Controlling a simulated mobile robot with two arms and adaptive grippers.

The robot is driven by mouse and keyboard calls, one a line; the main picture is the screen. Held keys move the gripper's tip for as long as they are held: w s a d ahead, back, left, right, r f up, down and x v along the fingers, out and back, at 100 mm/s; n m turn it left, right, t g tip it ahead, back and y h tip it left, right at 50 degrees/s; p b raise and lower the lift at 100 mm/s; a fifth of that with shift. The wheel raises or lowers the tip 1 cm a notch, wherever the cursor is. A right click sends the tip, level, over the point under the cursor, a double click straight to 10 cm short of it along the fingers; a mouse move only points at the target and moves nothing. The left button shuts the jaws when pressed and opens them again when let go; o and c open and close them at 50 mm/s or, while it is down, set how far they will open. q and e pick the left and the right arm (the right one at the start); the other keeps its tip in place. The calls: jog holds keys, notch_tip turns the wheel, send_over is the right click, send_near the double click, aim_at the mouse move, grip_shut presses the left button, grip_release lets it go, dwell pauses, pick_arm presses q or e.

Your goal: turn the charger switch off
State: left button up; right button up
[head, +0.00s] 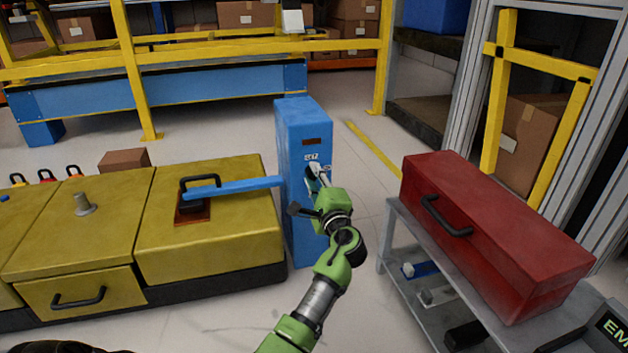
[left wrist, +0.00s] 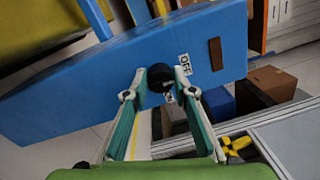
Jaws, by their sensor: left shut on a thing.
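The charger is a tall blue box (head: 304,125) standing on the floor at the middle of the head view. It also shows tilted across the left wrist view (left wrist: 90,85). My left gripper (head: 315,173) is at that face. In the left wrist view its two fingers (left wrist: 160,80) are closed around the knob, one on each side. The fingers hide part of the knob, so I cannot tell its setting. My right gripper is not in view.
A yellow cabinet (head: 152,238) stands left of the charger, with a blue bar (head: 235,187) reaching between them. A red toolbox (head: 480,220) sits on a grey cart (head: 393,240) to the right. Open floor (head: 345,305) lies between cabinet and cart.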

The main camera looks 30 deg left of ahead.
aim_at(310, 136)
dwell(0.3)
pick_arm(q)
jog(key=o, duration=1.1)
jog(key=shift+r, duration=0.1)
notch_tip(310, 136, up, 10)
jog(key=shift+d+f, duration=0.15)
